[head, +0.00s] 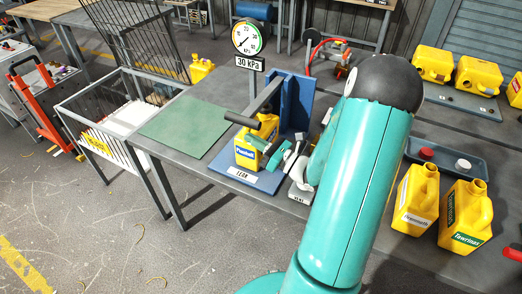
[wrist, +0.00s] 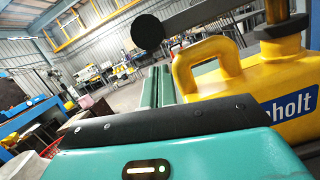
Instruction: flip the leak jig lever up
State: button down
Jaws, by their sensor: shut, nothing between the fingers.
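The leak jig has a blue upright plate (head: 296,105) and a blue base marked LEAK (head: 262,183). Its lever has a grey bar and a black grip (head: 243,120), which hangs above a yellow can (head: 246,156) standing in the jig. In the wrist view the lever's round black grip end (wrist: 148,32) is close, above the can's handle (wrist: 205,62). My gripper (head: 262,143) is shut and empty, in front of and beside the can, below the lever grip. Its teal fingers show in the wrist view (wrist: 158,86). Contact with the can or lever cannot be told.
A gauge (head: 246,38) above a 30 kPa sign stands behind the jig. A green mat (head: 185,129) lies left of it on the grey bench. Two yellow cans (head: 414,199) stand at right by a grey tray (head: 447,157). A wire cart (head: 100,110) stands at left.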

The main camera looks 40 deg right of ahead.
jog(key=shift+w+d+r, duration=0.1)
jog(key=shift+d+r, duration=0.05)
jog(key=shift+r, duration=0.7)
jog(key=shift+r, duration=0.15)
